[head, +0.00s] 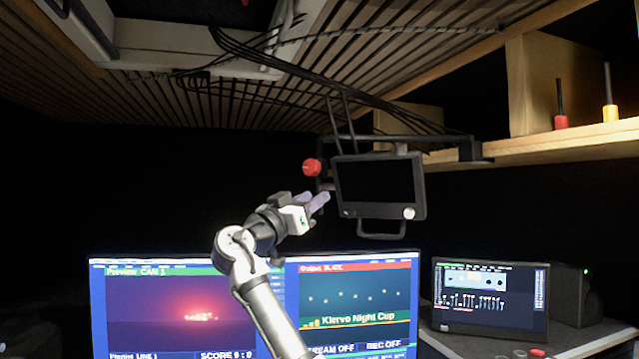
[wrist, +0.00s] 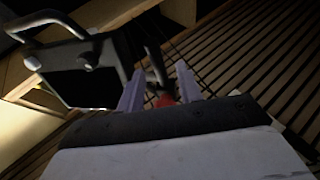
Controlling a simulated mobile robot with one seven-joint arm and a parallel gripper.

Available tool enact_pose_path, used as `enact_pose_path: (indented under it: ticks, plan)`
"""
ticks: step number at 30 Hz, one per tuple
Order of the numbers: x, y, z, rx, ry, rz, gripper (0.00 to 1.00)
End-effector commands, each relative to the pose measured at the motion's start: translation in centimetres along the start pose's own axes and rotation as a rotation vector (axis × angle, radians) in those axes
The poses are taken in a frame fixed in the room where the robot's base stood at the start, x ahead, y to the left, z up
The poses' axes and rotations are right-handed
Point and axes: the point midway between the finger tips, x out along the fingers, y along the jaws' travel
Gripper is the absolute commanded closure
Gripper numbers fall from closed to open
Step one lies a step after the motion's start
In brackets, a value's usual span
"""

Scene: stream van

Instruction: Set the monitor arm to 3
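The monitor arm (head: 400,139) is a dark bracket below the slatted ceiling, carrying a small black monitor (head: 375,182) with a dark screen and a handle at its bottom. A red knob (head: 311,167) sits at the bracket's left end. My gripper (head: 322,200) is just below the knob, left of the monitor. In the wrist view the two pale purple fingers of my gripper (wrist: 158,88) stand apart, and the red knob (wrist: 164,101) shows between them, partly hidden by the gripper body. I cannot tell whether they touch it. No number or scale is legible.
The monitor is close beside my fingers, also in the wrist view (wrist: 88,80). Black cables (head: 330,85) run along the ceiling to the bracket. A wooden shelf (head: 560,146) is at the right. A large display (head: 190,310) and a smaller screen (head: 490,300) stand below.

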Motion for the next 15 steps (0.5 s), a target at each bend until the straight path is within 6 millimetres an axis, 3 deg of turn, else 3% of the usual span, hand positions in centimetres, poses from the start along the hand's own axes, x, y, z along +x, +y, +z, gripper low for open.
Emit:
enact_pose_path:
  ticks: [1, 6, 15]
  plan:
    - [1.1, 0.1, -0.4, -0.001, -0.001, 0.002, 0.64]
    - [2.7, 0.1, -0.2, 0.0, 0.0, 0.002, 0.64]
    - [3.2, 0.0, 0.0, 0.001, 0.001, 0.0, 0.64]
